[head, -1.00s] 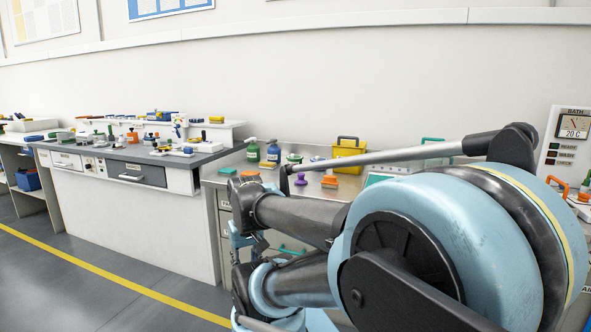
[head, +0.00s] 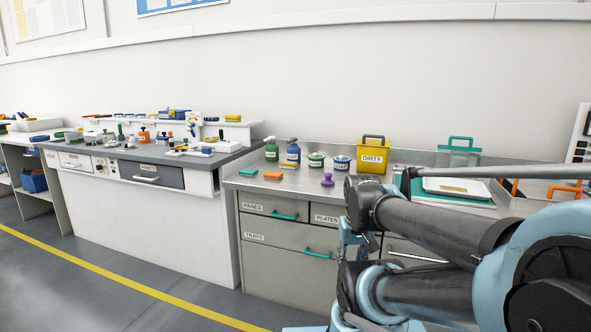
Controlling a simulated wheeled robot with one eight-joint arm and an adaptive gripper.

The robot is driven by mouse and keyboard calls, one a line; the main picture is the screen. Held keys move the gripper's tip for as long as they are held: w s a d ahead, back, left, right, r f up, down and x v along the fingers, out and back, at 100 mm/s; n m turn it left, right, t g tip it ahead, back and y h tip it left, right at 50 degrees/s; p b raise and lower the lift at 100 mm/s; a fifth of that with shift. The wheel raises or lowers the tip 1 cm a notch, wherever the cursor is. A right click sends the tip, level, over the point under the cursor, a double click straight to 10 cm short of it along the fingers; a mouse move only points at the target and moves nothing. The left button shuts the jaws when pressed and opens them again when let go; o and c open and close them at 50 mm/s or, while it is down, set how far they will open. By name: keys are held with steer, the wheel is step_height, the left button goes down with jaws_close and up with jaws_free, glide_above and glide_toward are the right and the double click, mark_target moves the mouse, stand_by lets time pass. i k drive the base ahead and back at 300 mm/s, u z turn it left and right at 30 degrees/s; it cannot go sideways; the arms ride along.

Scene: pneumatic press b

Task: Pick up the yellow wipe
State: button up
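A small flat yellow piece (head: 288,165) lies on the steel counter (head: 312,178), behind an orange block (head: 272,175) and to the right of a teal block (head: 248,172). It may be the yellow wipe, but it is too small to be sure. Another yellow item (head: 232,118) sits on the raised shelf of the grey-topped bench, also too small to identify. My arm fills the lower right, in front of the counter. My gripper cannot be made out.
Green and blue bottles (head: 293,151), round tubs (head: 340,162), a purple-handled piece (head: 328,180) and a yellow DIRTY bin (head: 372,158) stand on the counter. A white tray (head: 456,187) is farther right. Drawers with teal handles (head: 285,216) lie below. Floor at left is clear.

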mark_target(286, 165)
steer(key=z, duration=0.05)
steer(key=i, duration=1)
steer(key=u, duration=0.05)
